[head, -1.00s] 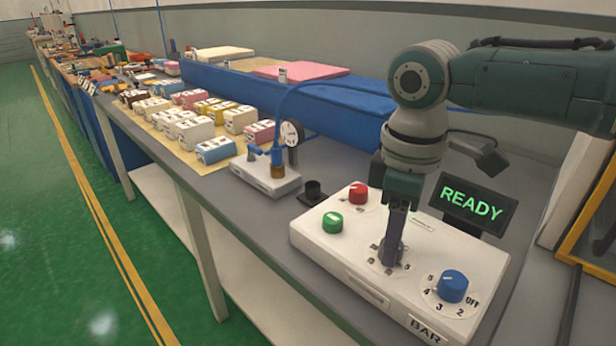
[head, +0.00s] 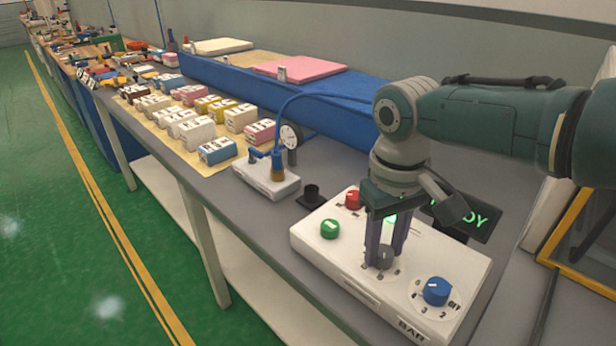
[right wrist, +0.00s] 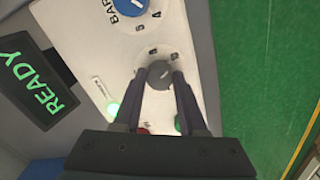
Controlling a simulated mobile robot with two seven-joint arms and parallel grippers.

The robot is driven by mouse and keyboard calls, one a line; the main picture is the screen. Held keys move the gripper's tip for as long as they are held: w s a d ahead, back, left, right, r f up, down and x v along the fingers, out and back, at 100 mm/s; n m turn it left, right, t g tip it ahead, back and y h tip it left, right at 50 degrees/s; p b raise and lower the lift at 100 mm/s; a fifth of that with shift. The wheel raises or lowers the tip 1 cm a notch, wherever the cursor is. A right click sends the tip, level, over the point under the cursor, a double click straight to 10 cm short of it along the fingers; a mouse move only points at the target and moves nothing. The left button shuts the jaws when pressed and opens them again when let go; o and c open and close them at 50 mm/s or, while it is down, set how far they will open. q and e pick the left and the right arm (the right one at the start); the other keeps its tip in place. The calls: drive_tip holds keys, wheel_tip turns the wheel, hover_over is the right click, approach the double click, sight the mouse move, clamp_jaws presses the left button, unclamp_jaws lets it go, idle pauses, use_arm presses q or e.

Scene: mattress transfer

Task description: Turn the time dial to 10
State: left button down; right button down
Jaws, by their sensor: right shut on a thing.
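The white control box (head: 330,262) stands on the bench with a green knob (head: 330,229), a red knob (head: 353,199) and a blue knob marked OFF and numbers (head: 436,291). My right gripper (head: 384,258) points down over the middle dial. In the right wrist view its two fingers are shut on the grey time dial (right wrist: 160,76), one on each side. A few printed numbers show around the dial, but its pointer setting cannot be read. The display (right wrist: 36,84) reads READY; my right arm partly covers it in the head view. My left gripper is not in view.
Several coloured blocks (head: 185,125) lie further back. A yellow-edged frame (head: 575,225) is at the right.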

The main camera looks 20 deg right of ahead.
sight(380, 253)
drive_tip(key=shift+m, duration=0.3)
drive_tip(key=shift+c, duration=2.3)
unclamp_jaws()
drive_tip(key=shift+r, duration=0.1)
wheel_tip(380, 253, up, 10)
drive_tip(key=p, duration=0.3)
drive_tip(key=shift+a+p, duration=0.2)
drive_tip(key=shift+p, duration=0.15)
drive_tip(key=shift+a+f, duration=0.1)
drive_tip(key=shift+f, duration=0.1)
